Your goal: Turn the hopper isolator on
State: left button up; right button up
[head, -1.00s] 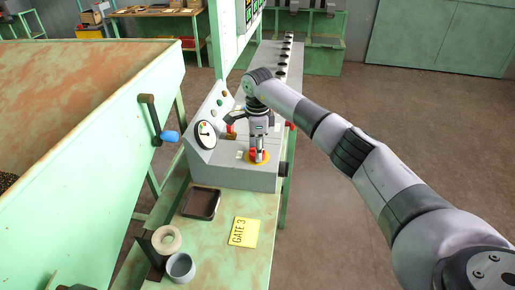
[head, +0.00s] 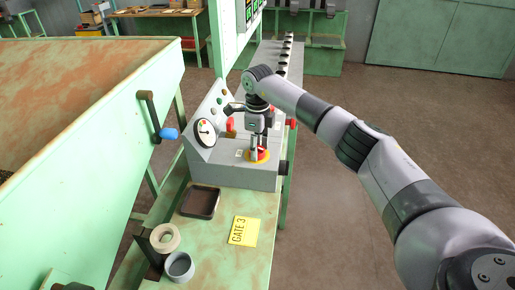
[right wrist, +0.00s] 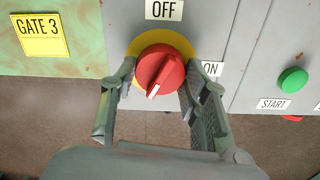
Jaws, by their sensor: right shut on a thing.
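The hopper isolator is a round red knob (right wrist: 160,68) on a yellow plate (right wrist: 186,44), on top of the grey control box (head: 230,176). In the right wrist view an OFF label (right wrist: 164,9) lies above it and an ON label (right wrist: 211,69) to its right. The knob's white mark points down and slightly left in that view. My right gripper (head: 258,153) points down at the knob. In the right wrist view its fingers (right wrist: 157,88) lie on either side of the knob, shut on it. My left gripper is not in view.
A round gauge (head: 205,132) and several buttons sit on the box's sloped panel. A green START button (right wrist: 292,80) is right of the knob. A black tray (head: 200,202), tape roll (head: 165,238), grey cup (head: 179,267) and GATE 3 card (head: 243,231) lie in front.

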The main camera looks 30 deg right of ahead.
jog(key=m, duration=0.5)
jog(key=shift+m, duration=0.3)
jog(key=m, duration=0.5)
jog(key=shift+r+b, duration=0.1)
jog(key=shift+b, duration=0.2)
jog(key=shift+m, duration=0.4)
jog(key=o, duration=1.1)
jog(key=shift+o, duration=0.2)
notch_tip(320, 180, up, 12)
